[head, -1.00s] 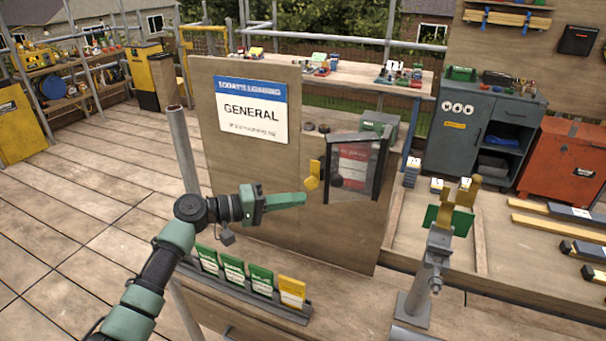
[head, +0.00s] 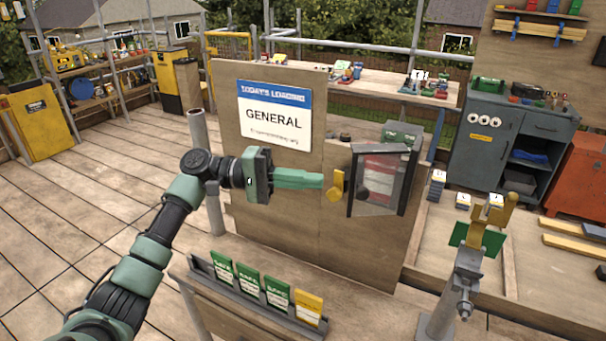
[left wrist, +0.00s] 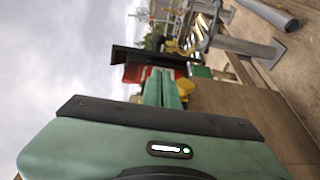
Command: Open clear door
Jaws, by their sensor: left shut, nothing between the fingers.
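The clear door (head: 397,192) has a dark frame and is on the plywood board, with a red and white item (head: 378,180) behind it. I cannot tell whether it stands slightly ajar. A yellow latch-like piece (head: 335,188) is at its left edge. My left gripper (head: 321,180) is shut and empty, pointing right, with its tips just left of the yellow piece; contact is unclear. In the left wrist view, the closed green fingers (left wrist: 161,88) point toward the yellow piece (left wrist: 186,87) and the dark frame (left wrist: 137,54). My right gripper is out of view.
The board (head: 310,215) carries a GENERAL sign (head: 273,117). Below it, a rack (head: 265,293) holds green and yellow cards (head: 308,307). A grey stand (head: 463,275) with green and yellow parts is at the right. A pipe post (head: 207,170) stands behind my left arm.

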